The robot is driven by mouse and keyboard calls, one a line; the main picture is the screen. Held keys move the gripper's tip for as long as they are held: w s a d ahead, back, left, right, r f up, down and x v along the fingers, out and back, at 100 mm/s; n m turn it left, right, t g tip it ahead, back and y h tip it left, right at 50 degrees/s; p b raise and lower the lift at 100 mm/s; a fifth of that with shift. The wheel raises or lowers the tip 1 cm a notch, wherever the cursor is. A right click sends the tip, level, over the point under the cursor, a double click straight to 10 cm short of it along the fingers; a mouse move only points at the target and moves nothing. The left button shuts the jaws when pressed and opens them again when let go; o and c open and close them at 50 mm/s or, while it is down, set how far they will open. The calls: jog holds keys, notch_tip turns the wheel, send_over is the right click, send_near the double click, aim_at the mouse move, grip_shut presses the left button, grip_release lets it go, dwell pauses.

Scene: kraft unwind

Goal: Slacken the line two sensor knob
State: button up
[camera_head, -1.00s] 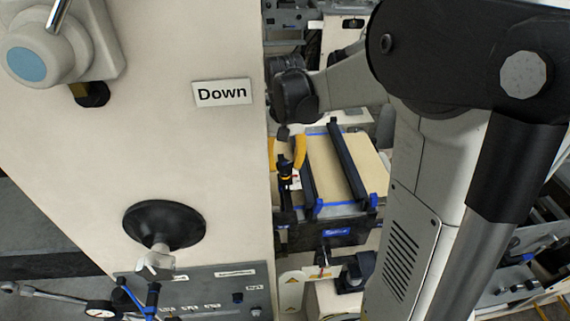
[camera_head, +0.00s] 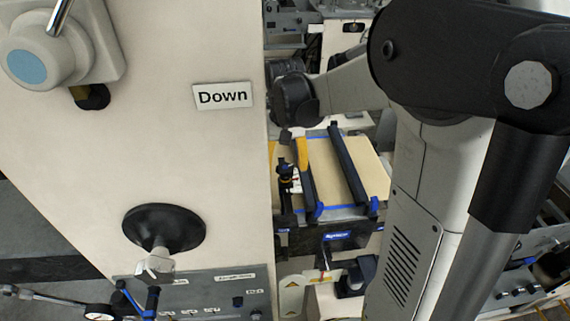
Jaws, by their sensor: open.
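My arm comes in from the upper right, and its dark wrist hangs over the gap beside the cream panel. Below the wrist is my gripper (camera_head: 287,154), with yellow fingers, open and seen small. One finger shows clearly on the right; the other is mostly hidden at the panel edge. A dark upright fitting (camera_head: 286,179) with an orange band sits just below the fingers, at the left end of the blue-edged web table. It may be the line two sensor knob, but no label is readable. I cannot tell whether the fingers touch it.
The cream panel (camera_head: 200,150) with a "Down" label (camera_head: 222,95) fills the left and hides part of the work area. A black round knob (camera_head: 164,228) stands out from it. The tan web table (camera_head: 331,176) has two dark bars across it.

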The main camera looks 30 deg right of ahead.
aim_at(285, 166)
notch_tip(285, 166, up, 12)
dwell(0.4)
dwell(0.4)
